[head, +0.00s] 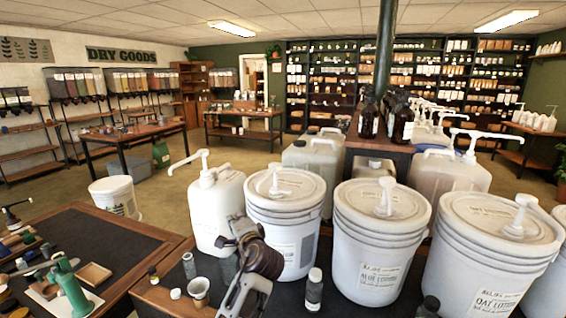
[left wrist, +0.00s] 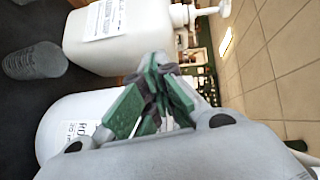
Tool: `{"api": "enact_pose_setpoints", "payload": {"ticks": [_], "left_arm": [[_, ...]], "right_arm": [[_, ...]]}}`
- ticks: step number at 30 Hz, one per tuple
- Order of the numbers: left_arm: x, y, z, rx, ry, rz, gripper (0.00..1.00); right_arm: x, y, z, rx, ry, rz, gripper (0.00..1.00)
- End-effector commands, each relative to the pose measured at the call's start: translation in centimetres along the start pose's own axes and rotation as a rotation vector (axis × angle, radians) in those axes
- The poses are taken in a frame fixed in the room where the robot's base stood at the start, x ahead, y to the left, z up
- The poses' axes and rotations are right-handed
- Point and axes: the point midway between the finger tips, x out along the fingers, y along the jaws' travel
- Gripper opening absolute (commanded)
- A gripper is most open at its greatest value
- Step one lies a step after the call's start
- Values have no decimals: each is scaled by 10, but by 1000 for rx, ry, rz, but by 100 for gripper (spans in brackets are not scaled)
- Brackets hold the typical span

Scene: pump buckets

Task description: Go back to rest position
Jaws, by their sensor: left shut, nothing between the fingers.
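My left gripper (head: 240,228) is raised over the dark counter, in front of the white pump jug (head: 212,212) and the leftmost round pump bucket (head: 285,196). In the left wrist view its green-padded fingers (left wrist: 158,62) are together with nothing between them. The jug (left wrist: 115,42) also shows there at the top, and a white bucket (left wrist: 62,122) lies at lower left, partly hidden by my gripper. Two more labelled buckets, aloe lotion (head: 378,235) and oat lotion (head: 490,250), stand to the right. My right gripper is in neither view.
On the counter are a small cup (head: 199,292), a white-capped bottle (head: 314,290) and dark jars (head: 189,265). A wooden table (head: 85,240) with tools and a green bottle (head: 72,290) is at left. Open floor (head: 175,222) lies behind it.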

Motion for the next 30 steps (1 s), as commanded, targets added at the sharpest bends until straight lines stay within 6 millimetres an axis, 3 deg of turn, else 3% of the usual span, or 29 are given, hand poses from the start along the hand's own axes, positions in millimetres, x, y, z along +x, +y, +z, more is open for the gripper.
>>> {"api": "enact_pose_setpoints", "payload": {"ticks": [14,21,30], "left_arm": [[-20,110,80,-245,-68,308,0],[-46,163,122,-379,-125,473,0],[-90,216,171,-529,-211,663,0]], "right_arm": [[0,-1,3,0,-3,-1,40],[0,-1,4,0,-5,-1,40],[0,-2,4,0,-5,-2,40]]}}
